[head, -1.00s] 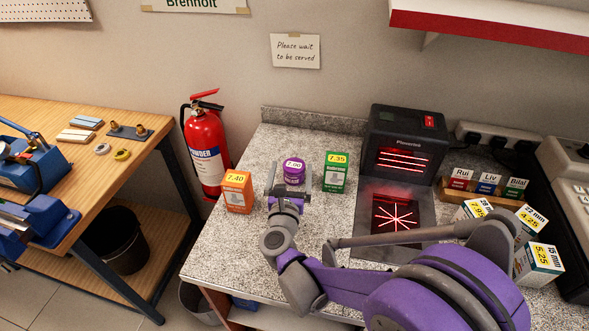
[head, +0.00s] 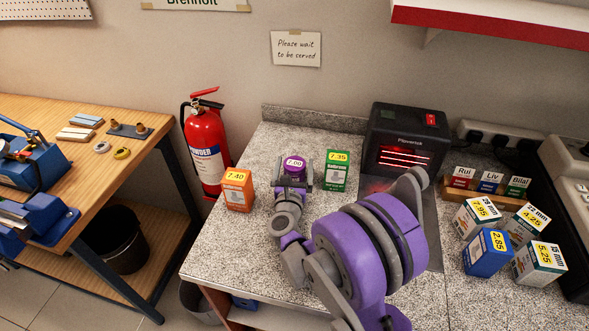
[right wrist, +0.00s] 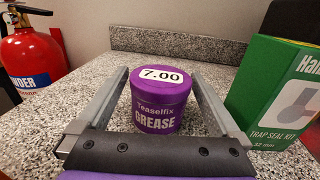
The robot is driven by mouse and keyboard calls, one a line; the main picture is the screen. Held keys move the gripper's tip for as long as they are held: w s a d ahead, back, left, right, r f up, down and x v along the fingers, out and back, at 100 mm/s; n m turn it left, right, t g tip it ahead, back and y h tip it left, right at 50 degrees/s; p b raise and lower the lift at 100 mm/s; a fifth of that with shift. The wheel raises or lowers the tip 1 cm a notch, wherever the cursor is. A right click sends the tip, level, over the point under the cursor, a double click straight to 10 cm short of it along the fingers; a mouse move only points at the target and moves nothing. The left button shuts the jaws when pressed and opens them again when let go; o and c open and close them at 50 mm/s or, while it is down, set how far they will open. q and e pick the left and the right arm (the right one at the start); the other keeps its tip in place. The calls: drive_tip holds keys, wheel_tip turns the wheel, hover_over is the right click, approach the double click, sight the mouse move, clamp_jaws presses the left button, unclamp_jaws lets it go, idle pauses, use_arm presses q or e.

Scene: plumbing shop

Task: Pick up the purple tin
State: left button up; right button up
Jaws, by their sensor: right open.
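The purple tin (head: 294,166) stands upright on the speckled counter, with a 7.00 label on its lid. In the right wrist view the tin (right wrist: 160,101) reads "Teaselfix GREASE". My right gripper (head: 292,172) is open and low at the counter. Its two fingers reach forward on either side of the tin, with a visible gap on each side in the right wrist view (right wrist: 160,90). The tin's lower part is hidden by the gripper in the head view. My left gripper is not in view.
An orange 7.40 box (head: 238,190) stands left of the tin and a green 7.35 box (head: 336,171) stands close on its right. A black scanner (head: 405,140) and several priced boxes (head: 487,253) are further right. A fire extinguisher (head: 206,150) stands beyond the counter's left edge.

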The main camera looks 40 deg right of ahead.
drive_tip(key=c, duration=1.4)
drive_tip(key=shift+r, duration=0.1)
